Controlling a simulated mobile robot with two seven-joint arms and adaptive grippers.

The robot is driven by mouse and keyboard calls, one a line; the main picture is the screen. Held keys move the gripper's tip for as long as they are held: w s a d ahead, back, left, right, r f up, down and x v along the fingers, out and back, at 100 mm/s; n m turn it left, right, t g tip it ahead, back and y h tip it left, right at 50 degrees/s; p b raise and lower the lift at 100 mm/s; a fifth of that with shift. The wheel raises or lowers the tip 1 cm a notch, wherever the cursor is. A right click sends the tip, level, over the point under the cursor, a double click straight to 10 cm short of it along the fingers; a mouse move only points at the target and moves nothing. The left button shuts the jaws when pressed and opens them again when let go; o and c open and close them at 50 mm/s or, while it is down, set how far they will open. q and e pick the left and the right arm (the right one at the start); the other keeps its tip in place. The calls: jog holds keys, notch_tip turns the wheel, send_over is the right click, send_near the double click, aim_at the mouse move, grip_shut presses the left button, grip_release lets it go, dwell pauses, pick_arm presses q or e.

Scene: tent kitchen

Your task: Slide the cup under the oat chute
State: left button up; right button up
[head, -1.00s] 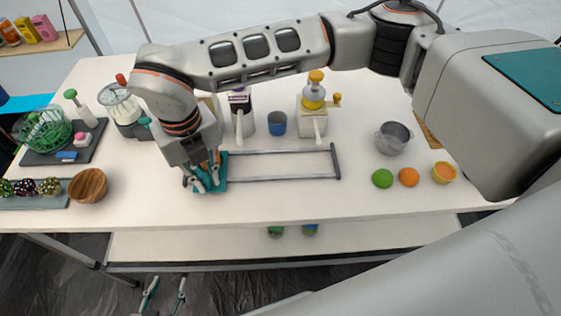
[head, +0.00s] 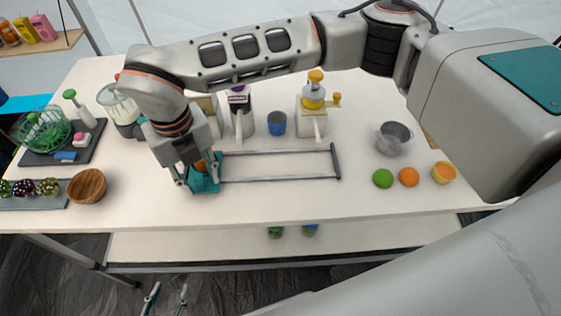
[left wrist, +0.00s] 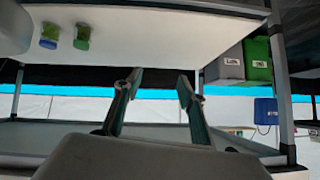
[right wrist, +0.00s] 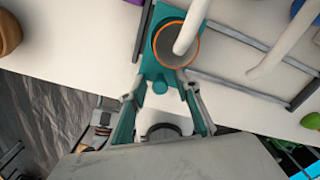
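A teal carriage (head: 206,185) sits at the left end of a grey two-bar rail (head: 280,179). It bears a cup with an orange rim, seen from above in the right wrist view (right wrist: 160,55). A white chute (right wrist: 190,28) hangs over that cup. The carriage has a teal knob (right wrist: 160,86) at its near side. My right gripper (head: 197,185) is low over the carriage's near side; in the right wrist view its spread fingers (right wrist: 160,92) stand either side of the knob, without visible contact. My left gripper (left wrist: 157,78) is open and empty below the table.
Dispensers with purple (head: 239,88) and yellow (head: 313,95) tops stand behind the rail; a third is mostly hidden by my right arm. A blue cup (head: 277,123) stands between the visible two. A wooden bowl (head: 88,186) is left, and fruit (head: 382,178) is right. The table front is clear.

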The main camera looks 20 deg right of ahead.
notch_tip(320, 180, up, 4)
jog(key=shift+f+p, duration=0.25)
jog(key=shift+p, duration=0.75)
jog(key=shift+r+p, duration=0.45)
jog(key=shift+r, duration=0.3)
notch_tip(320, 180, up, 2)
jog(key=shift+p, duration=0.6)
jog(key=shift+r, duration=0.1)
pick_arm(q)
notch_tip(320, 180, up, 6)
jog(key=w, duration=0.2)
jog(key=shift+w+t, duration=0.25)
jog(key=shift+t, duration=0.15)
jog(key=shift+r, duration=0.1)
